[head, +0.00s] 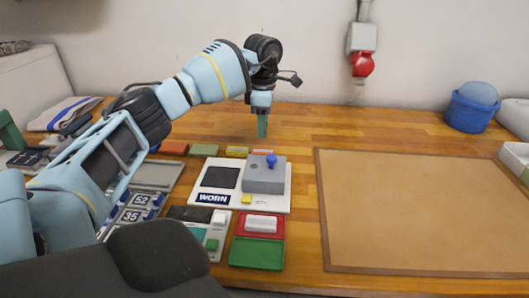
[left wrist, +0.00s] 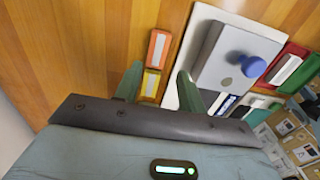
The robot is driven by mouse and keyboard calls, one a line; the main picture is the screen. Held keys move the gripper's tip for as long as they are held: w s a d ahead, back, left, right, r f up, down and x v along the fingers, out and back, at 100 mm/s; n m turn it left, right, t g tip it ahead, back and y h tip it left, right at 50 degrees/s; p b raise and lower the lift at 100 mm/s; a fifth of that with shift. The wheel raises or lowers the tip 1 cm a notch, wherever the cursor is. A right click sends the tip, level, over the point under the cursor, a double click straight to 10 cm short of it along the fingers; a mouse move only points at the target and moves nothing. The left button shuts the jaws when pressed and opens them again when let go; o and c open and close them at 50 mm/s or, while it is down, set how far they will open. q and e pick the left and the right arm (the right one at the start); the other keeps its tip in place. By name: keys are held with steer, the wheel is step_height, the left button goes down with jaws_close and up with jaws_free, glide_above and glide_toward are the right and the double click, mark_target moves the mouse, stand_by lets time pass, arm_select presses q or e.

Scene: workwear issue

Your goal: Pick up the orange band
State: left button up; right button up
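The orange band (head: 262,152) lies flat on the wooden table, just behind the white board. In the left wrist view the orange band (left wrist: 159,47) has a pale middle and sits just beyond the fingertips. A yellow band (left wrist: 151,84) lies beside it and shows between the fingers; it is also in the head view (head: 237,151). My left gripper (head: 262,127) points down above the table behind the bands. In the left wrist view my left gripper (left wrist: 159,70) is open with nothing held. My right gripper is not in view.
A white board (head: 281,207) carries a grey block (head: 264,179) with a blue knob. Green (head: 204,150) and red-brown (head: 174,148) pieces lie left of the bands. Red and green trays (head: 257,254) stand in front.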

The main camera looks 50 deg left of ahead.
mark_target(263, 150)
arm_select(q)
steer(key=shift+a+f, duration=0.15)
steer(key=shift+f, duration=3.7)
steer(key=shift+w, duration=0.1)
steer(key=c, duration=0.7)
step_height(263, 150, up, 10)
